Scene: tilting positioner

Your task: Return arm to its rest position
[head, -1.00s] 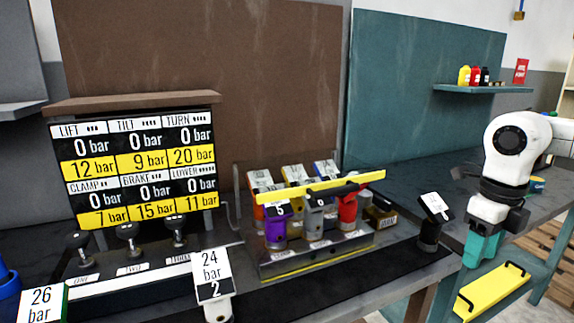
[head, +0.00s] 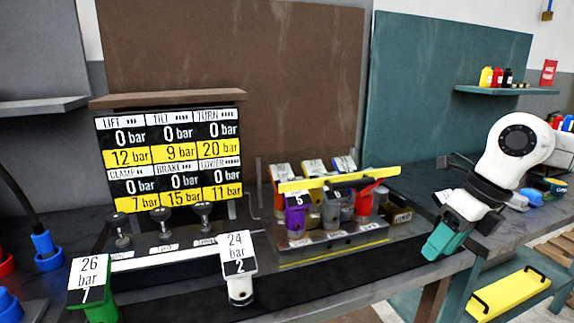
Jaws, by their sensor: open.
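My arm is at the right in the head view, a white link with a dark joint and a grey wrist. The gap between the fingers is hard to see from this angle.
A valve block with a yellow bar (head: 340,179) stands left of my gripper. A pressure board (head: 170,160), a white 24 bar tag (head: 238,255) and a green 26 bar piece (head: 95,290) are further left. A yellow handled plate (head: 508,293) lies lower right.

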